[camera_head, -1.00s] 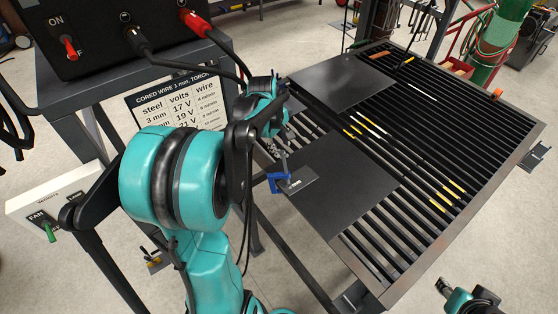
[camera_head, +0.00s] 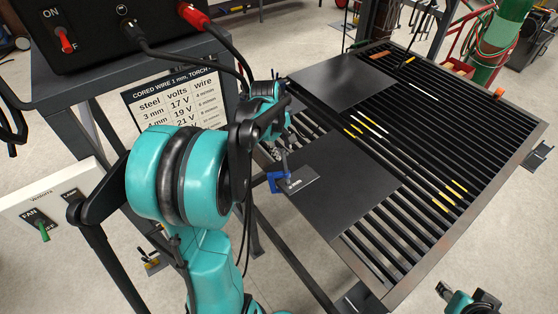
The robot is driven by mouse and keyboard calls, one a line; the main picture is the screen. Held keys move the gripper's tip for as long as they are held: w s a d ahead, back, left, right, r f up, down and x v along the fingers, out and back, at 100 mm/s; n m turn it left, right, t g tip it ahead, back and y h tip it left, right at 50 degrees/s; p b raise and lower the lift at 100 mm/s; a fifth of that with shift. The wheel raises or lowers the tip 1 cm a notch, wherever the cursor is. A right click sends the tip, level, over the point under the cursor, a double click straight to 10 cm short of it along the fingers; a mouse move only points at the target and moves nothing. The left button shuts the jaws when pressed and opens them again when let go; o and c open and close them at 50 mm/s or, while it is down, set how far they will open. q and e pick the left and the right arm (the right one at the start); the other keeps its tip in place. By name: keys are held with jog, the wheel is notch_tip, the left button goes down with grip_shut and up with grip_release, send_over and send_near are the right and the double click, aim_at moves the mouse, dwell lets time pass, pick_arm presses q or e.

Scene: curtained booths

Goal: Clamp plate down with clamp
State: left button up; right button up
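A blue clamp (camera_head: 275,181) sits at the left edge of the slatted table, by a small dark plate (camera_head: 299,180) with a faint label. The clamp's dark upright part rises above the small plate. A large dark plate (camera_head: 345,182) lies on the slats just right of it, and a second large plate (camera_head: 342,80) lies farther back. My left gripper (camera_head: 281,140) is just above the clamp; my own wrist hides much of it, so its finger opening and any grip are unclear. My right gripper (camera_head: 444,290) shows only partly at the bottom right, away from the plates.
The slatted table (camera_head: 470,236) carries several thin rods with yellow and white marks. A dark power box (camera_head: 100,35) with a red switch stands at upper left, cables running from it. A sign (camera_head: 172,103) and a fan control box (camera_head: 48,203) are beside my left arm.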

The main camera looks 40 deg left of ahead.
pick_arm(q)
grip_shut()
jog(key=m, duration=1.2)
jog(key=shift+d, duration=0.1)
